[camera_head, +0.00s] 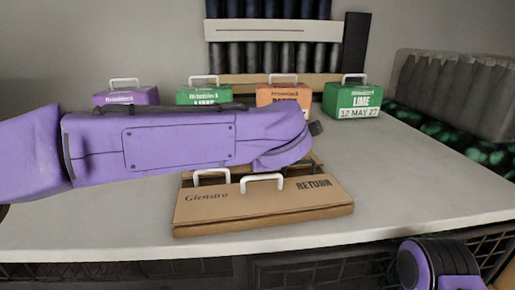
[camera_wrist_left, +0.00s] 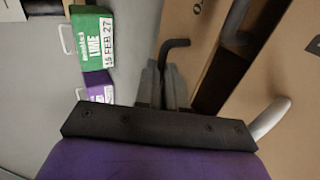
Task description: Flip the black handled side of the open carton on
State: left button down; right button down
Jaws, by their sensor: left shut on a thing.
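The open brown carton (camera_head: 265,205) lies on the counter in the head view, with "Glensiro" and "RETURN" on its near panel and two white handles. In the left wrist view its brown panels (camera_wrist_left: 197,40) fill the right side, with a dark gap between them. A black handle (camera_wrist_left: 176,43) rises from the panel nearest my left gripper (camera_wrist_left: 165,75). The gripper is shut on this black handle. A second dark bar and a white handle (camera_wrist_left: 270,118) show farther right. In the head view my purple left arm hides the gripper and the carton's far side. My right gripper is out of view.
Behind my arm stand a purple carton (camera_head: 126,97), a green carton (camera_head: 204,95), an orange carton (camera_head: 283,98) and a green LIME carton (camera_head: 352,101). A grey ribbed block (camera_head: 455,92) is at right. The counter (camera_head: 420,185) is clear right of the open carton.

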pick_arm(q)
jog(key=c, duration=1.2)
grip_release()
jog(key=b+v, duration=0.1)
jog(key=v, duration=0.9)
jog(key=shift+r, duration=0.15)
jog(key=shift+s, duration=0.15)
